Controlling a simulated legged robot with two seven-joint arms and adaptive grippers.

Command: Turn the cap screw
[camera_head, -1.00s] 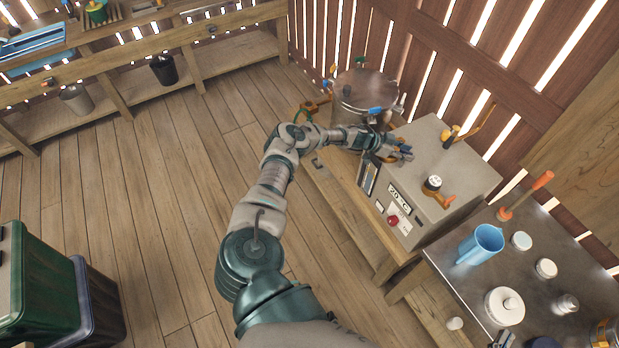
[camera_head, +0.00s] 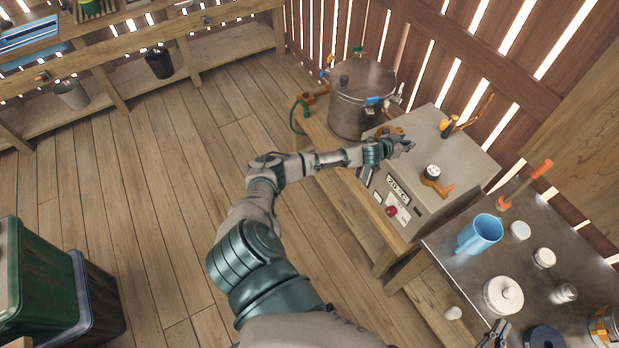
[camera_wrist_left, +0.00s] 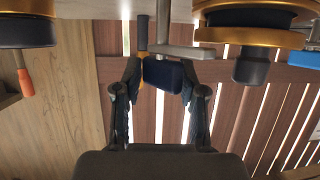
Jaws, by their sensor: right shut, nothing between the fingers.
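My left gripper (camera_head: 405,145) is over the top of the grey box machine (camera_head: 457,165), near its back left part. In the left wrist view the fingers of this gripper (camera_wrist_left: 160,95) are spread, with a dark blue block (camera_wrist_left: 162,75) in line between them; contact cannot be told. Gold-ringed dark caps stand at the upper right (camera_wrist_left: 252,62) and upper left (camera_wrist_left: 25,30) there. In the head view a black and white cap with an orange lever (camera_head: 432,174) sits on the box. Which part is the cap screw is not clear. My right gripper (camera_head: 494,334) is at the bottom edge, partly cut off.
A steel pot (camera_head: 362,100) stands behind the box. A metal table (camera_head: 530,260) at right holds a blue jug (camera_head: 480,234), white lidded jars and an orange-handled tool (camera_head: 525,184). A slatted wall is close behind. Bins (camera_head: 40,280) stand at lower left; floor between is clear.

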